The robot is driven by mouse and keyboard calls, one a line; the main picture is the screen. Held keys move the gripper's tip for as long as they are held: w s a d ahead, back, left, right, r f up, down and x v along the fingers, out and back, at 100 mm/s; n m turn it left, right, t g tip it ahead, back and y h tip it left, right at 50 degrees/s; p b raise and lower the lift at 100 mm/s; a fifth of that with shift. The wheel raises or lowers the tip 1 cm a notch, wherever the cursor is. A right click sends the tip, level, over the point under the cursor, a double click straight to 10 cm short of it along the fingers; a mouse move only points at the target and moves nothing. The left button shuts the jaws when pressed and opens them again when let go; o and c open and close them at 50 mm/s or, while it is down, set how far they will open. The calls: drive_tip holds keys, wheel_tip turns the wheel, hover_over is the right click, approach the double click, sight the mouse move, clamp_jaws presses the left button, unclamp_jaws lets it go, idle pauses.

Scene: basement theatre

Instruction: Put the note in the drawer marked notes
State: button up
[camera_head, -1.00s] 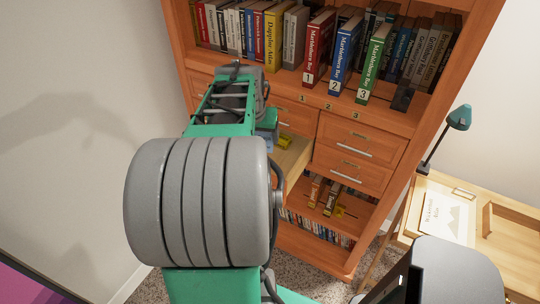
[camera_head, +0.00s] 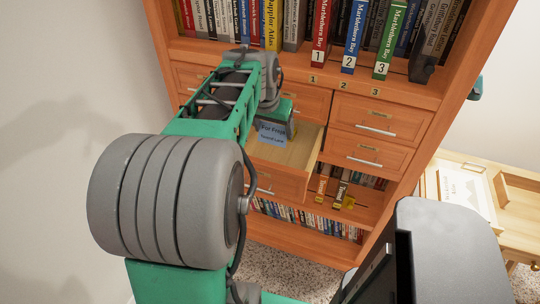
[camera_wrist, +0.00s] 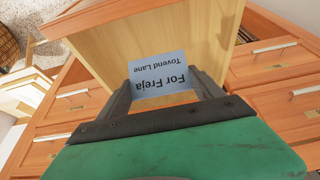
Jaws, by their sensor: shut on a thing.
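The note (camera_head: 272,135) is a small pale blue sheet. In the wrist view the note (camera_wrist: 160,76) reads "For Freja, Tovend Lane", upside down. My gripper (camera_wrist: 162,88) is shut on it, one finger at each side. In the head view my gripper (camera_head: 275,122) and the note are over the back part of an open, pale wooden drawer (camera_head: 295,156). The drawer's bare floor also fills the top of the wrist view (camera_wrist: 125,40). Its marking cannot be read. I cannot tell whether the note touches the drawer.
Closed drawers with silver handles (camera_head: 376,132) are right of the open one. Shelves above hold numbered books (camera_head: 353,38); shelves below hold more books (camera_head: 310,222). A pale desk (camera_head: 450,175) with a framed sheet stands at right. A bare wall is at left.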

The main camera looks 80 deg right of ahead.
drive_tip(key=f, duration=0.9)
drive_tip(key=shift+w+a+f, duration=0.1)
drive_tip(key=shift+w+f, duration=0.15)
drive_tip(key=shift+w, duration=0.05)
drive_tip(key=shift+f, duration=0.4)
drive_tip(key=shift+f, duration=0.2)
drive_tip(key=o, duration=1.4)
drive_tip(key=shift+o, duration=0.2)
